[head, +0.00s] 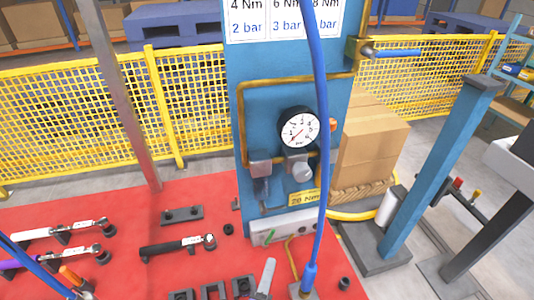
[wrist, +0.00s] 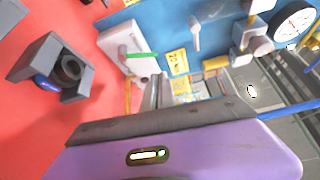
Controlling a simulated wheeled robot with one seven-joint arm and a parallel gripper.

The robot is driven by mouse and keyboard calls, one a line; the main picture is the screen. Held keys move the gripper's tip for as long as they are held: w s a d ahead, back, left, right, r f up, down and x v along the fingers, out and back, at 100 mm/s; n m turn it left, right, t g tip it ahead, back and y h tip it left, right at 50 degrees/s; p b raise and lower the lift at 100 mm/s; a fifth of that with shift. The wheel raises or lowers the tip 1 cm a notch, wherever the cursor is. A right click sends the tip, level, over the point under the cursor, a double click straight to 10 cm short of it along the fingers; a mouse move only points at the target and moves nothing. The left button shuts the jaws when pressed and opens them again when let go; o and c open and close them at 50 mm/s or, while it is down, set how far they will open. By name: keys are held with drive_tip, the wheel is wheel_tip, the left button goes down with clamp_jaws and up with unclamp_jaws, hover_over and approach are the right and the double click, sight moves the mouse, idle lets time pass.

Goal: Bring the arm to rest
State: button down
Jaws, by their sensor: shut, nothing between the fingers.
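My gripper (wrist: 158,92) shows in the wrist view, with its purple body along the bottom and its grey fingers shut, nothing between them. It points toward the blue panel (wrist: 170,40) and the red mat. I do not make out my gripper in the head view. The blue panel (head: 262,100) also stands upright in the middle of the head view, with a round pressure gauge (head: 299,129) and a regulator knob (head: 301,171). A blue hose (head: 323,120) hangs in front of it.
A red mat (head: 110,215) bears several torque wrenches, one of them black-handled (head: 178,246), and dark holders (head: 212,291). A grey bracket (wrist: 50,68) is close by on the left of the wrist view. Yellow mesh fencing (head: 205,100) and cardboard boxes (head: 370,140) stand behind.

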drive_tip(key=a+r+n+t+y, duration=0.2)
drive_tip(key=a+r+n+y, duration=0.15)
drive_tip(key=r, duration=0.25)
drive_tip(key=s+d+r+n+t+y, duration=0.2)
drive_tip(key=s+d+r+n+y, duration=0.2)
drive_tip(key=s+r+n, duration=0.25)
drive_tip(key=s+d+f+n+g+h+b, duration=0.1)
drive_tip(key=s+d+n+g, duration=0.2)
drive_tip(key=s+d+n, duration=0.3)
drive_tip(key=s+d+f+n+g+h+b, duration=0.1)
drive_tip(key=s+d+n, duration=0.5)
drive_tip(key=s+d, duration=0.7)
drive_tip(key=s+g+h+b, duration=0.1)
drive_tip(key=s+g, duration=0.1)
drive_tip(key=s, duration=0.4)
drive_tip(key=shift+s+d+f, duration=0.25)
drive_tip(key=shift+s+f, duration=0.05)
drive_tip(key=shift+f, duration=0.05)
drive_tip(key=shift+f, duration=0.1)
